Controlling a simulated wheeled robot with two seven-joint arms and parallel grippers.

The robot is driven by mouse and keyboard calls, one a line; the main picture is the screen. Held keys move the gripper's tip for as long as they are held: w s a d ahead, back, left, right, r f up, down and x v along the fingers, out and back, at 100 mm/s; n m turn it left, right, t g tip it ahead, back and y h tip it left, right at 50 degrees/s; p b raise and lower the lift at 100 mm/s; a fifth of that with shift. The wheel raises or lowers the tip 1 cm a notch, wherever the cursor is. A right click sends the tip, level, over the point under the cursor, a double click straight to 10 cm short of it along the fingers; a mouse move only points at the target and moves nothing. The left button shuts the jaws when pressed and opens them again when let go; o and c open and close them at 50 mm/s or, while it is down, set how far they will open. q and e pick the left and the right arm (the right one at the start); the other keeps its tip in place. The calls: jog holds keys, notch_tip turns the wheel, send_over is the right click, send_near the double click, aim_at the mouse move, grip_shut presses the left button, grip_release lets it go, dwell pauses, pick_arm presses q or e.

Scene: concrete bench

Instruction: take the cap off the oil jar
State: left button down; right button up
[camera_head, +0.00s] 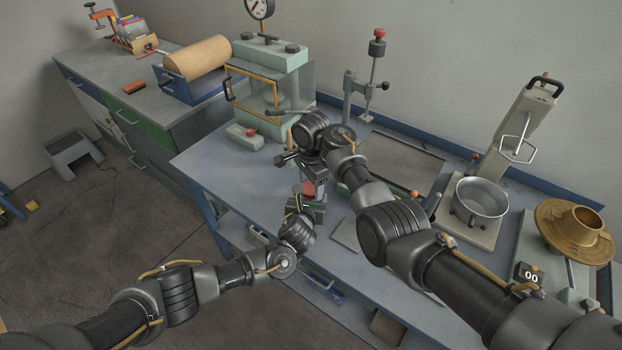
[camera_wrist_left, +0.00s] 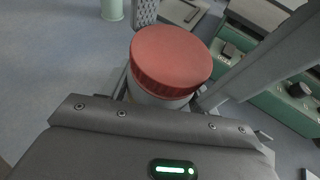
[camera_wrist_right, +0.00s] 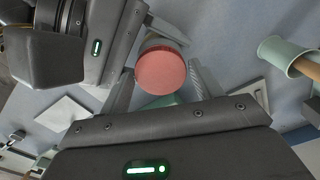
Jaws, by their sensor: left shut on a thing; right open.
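The oil jar's red cap (camera_head: 308,188) shows just below my right gripper in the head view. In the left wrist view the red cap (camera_wrist_left: 171,58) sits on the pale jar (camera_wrist_left: 152,98). My left gripper (camera_head: 309,206) is shut on the jar's body, below the cap. My right gripper (camera_head: 305,172) is open, with its fingers spread on either side of the cap. In the right wrist view the cap (camera_wrist_right: 161,70) lies between those fingers, with gaps visible at both sides. The jar's lower part is largely hidden by the grippers.
The blue-grey bench (camera_head: 225,165) is clear to the left. A glass-fronted press (camera_head: 270,85) stands behind the grippers. A metal stand (camera_head: 350,100) and a steel pan (camera_head: 482,198) are to the right. A pale green cup (camera_wrist_right: 285,55) shows in the right wrist view.

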jog(key=c, duration=0.8)
jog(key=n, duration=1.7)
jog(key=o, duration=1.1)
